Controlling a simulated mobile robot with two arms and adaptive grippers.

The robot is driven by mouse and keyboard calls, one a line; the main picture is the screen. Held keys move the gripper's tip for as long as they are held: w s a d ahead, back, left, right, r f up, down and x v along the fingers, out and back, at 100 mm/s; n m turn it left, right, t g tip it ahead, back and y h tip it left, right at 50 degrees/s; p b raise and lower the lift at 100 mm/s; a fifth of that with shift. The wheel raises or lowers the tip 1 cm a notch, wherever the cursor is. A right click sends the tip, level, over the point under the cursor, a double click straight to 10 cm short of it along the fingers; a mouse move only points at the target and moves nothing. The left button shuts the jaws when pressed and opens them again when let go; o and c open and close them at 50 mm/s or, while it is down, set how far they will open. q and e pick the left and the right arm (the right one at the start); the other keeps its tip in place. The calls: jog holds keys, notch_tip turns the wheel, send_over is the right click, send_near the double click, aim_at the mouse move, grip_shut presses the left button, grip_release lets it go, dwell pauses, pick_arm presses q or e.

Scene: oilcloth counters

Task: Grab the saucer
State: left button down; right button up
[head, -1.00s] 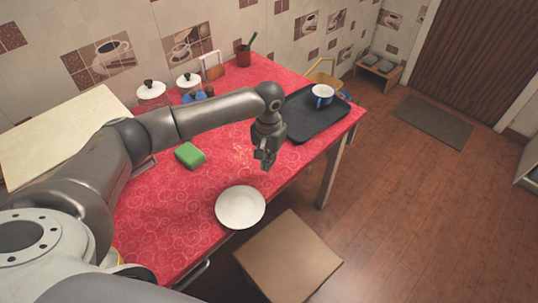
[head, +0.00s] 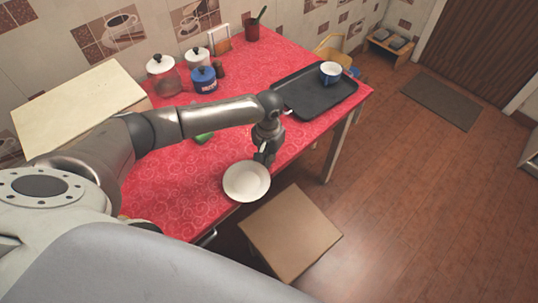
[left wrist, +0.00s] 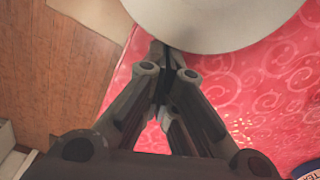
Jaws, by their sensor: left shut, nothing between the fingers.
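The white saucer (head: 246,182) lies on the red oilcloth near the table's front edge in the head view. My left gripper (head: 264,158) is just behind the saucer's upper right rim, pointing down. In the left wrist view the saucer (left wrist: 215,18) fills the top edge, and the left gripper (left wrist: 160,62) has its fingers together with nothing between them. The fingertips are close to the saucer's rim, and I cannot tell whether they touch it. My right gripper is not in view.
A black tray (head: 300,102) with a blue-and-white cup (head: 331,72) is at the table's right end. A green sponge (head: 203,137) is partly hidden behind my left arm. Jars (head: 161,75) stand at the back. A stool (head: 290,235) stands below the front edge.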

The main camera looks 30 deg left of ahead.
aim_at(247, 182)
pick_arm(q)
jog(key=shift+s, duration=1.25)
